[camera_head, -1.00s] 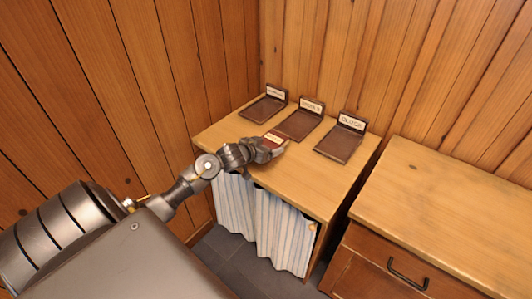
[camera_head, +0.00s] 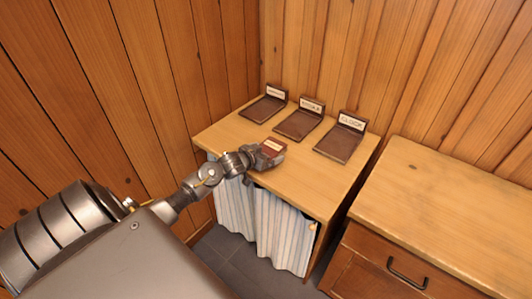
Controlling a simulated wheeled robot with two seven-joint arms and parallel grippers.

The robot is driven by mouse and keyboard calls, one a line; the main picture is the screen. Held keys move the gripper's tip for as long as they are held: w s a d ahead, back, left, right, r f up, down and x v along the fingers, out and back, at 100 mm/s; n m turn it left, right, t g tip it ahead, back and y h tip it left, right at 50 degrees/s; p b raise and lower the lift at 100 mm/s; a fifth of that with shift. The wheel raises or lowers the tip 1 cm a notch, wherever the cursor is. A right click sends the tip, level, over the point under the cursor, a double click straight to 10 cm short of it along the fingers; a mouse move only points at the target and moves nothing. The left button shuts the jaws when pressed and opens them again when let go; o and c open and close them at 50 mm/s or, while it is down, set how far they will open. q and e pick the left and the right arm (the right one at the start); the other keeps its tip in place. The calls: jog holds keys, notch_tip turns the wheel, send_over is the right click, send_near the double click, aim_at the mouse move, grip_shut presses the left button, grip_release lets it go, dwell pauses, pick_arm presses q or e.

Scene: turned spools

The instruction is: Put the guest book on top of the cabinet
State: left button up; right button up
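The cabinet (camera_head: 305,190) has a light wooden top and a striped curtain front, and stands against the corner walls. My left gripper (camera_head: 270,158) is over the front part of its top. A small red-brown thing with a pale label, apparently the guest book (camera_head: 273,145), is between its fingers. The gripper looks shut on it and hides its lower part. I cannot tell whether the book touches the top. My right gripper is not in view.
Three dark brown stands with upright labels line the back of the top: a left one (camera_head: 262,109), a middle one (camera_head: 297,125) and a right one (camera_head: 337,147) marked CLOCK. A wooden drawer unit (camera_head: 450,205) stands at the right, its top bare.

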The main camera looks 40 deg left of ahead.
pick_arm(q)
jog(key=shift+r, duration=0.1)
jog(key=v, duration=1.2)
